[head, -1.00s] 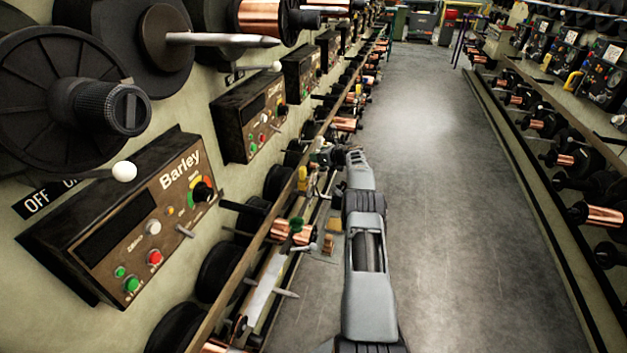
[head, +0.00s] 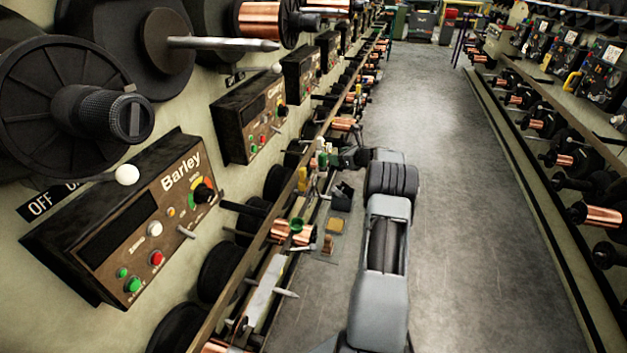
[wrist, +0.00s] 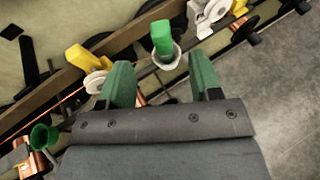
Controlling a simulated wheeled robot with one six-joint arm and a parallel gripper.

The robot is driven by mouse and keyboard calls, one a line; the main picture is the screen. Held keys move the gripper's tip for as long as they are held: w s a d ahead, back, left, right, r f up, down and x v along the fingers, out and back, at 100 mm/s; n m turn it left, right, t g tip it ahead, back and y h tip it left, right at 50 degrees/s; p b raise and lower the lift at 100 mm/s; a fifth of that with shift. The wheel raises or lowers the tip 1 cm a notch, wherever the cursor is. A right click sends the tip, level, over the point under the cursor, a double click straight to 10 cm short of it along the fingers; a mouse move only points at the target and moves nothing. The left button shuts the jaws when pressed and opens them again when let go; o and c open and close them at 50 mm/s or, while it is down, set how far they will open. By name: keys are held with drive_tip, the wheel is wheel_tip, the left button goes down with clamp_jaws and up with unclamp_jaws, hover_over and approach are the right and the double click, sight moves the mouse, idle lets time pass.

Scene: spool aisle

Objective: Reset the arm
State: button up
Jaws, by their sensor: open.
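My gripper (wrist: 160,85) shows in the wrist view with two green fingers spread apart and nothing between them. Beyond the fingertips is a small green part (wrist: 162,37) in a pale ring, apart from the fingers as far as I can tell. In the head view my gripper (head: 322,158) is small and partly hidden at the end of my grey arm, close to the row of spools on the left machine. My arm reaches forward along the aisle and bends left at its far end.
The left machine carries a control box marked Barley (head: 130,215), large black reels (head: 60,105) and copper spools (head: 292,232). Another row of spools (head: 602,216) lines the right. The grey aisle floor (head: 460,200) is clear.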

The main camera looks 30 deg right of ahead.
drive_tip(key=shift+v, duration=1.45)
drive_tip(key=s+a+f+n+g, duration=0.2)
drive_tip(key=s+a+f+n, duration=0.15)
drive_tip(key=f+n, duration=0.2)
drive_tip(key=s+a+r+n+g+y+p, duration=0.1)
drive_tip(key=s+a+r+n+g+p, duration=0.2)
drive_tip(key=s+a+n+g, duration=0.35)
drive_tip(key=s+a+r+n+h+p, duration=0.2)
drive_tip(key=s+a+r+n+p, duration=0.4)
drive_tip(key=s+a+r+n, duration=0.4)
drive_tip(key=s+a+r+n+h+p, duration=0.2)
drive_tip(key=s+a+r+n+p, duration=0.5)
drive_tip(key=s+a+r+n, duration=0.4)
drive_tip(key=a+r, duration=0.5)
drive_tip(key=shift+s+r+g+h, duration=0.3)
drive_tip(key=shift+s+g, duration=0.05)
drive_tip(key=shift+s, duration=0.05)
